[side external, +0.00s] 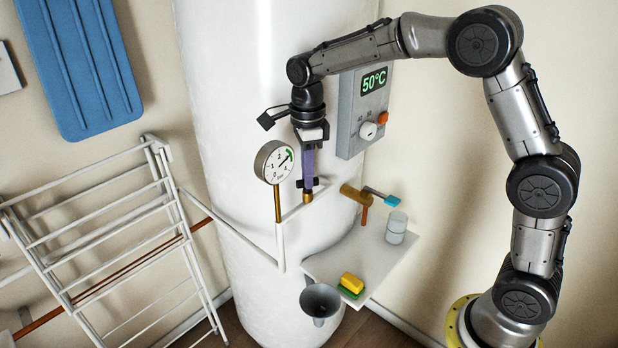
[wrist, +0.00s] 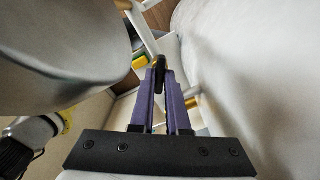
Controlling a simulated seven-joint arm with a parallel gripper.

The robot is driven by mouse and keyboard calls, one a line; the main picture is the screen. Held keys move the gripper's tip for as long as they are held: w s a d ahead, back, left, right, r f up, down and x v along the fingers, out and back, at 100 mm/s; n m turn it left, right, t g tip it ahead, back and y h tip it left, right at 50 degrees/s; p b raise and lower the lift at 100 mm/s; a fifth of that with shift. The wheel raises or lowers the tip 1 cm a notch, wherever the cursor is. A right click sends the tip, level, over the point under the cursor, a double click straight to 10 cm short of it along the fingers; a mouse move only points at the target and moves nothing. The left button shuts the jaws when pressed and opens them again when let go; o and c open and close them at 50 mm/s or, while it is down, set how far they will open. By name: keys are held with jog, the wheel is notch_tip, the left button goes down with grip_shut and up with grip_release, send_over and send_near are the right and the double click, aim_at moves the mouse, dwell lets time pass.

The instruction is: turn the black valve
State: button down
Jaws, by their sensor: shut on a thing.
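The black valve (side external: 299,184) is a small dark handle on the white pipe in front of the tank, just right of the round gauge and above a brass fitting (side external: 308,197). My gripper (side external: 307,181) points down at it from above, with its purple fingers shut on the handle. Black ends of the handle show on both sides of the fingers. In the wrist view, the dark valve (wrist: 160,70) shows at the tips of the two purple fingers (wrist: 162,80). The middle of the handle is hidden by the fingers.
The gauge (side external: 274,162) stands close left of my fingers. A control box (side external: 363,110) reading 50°C is at the right. Below are a white shelf (side external: 325,264) with a sponge (side external: 352,284) and a jar (side external: 396,228), and a funnel (side external: 320,301). A drying rack (side external: 110,235) stands left.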

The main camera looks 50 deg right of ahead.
jog(key=shift+m, duration=0.8)
jog(key=m, duration=0.2)
jog(key=shift+m, duration=2.2)
jog(key=c, duration=1)
grip_release()
jog(key=shift+c, duration=0.2)
jog(key=shift+r, duration=0.1)
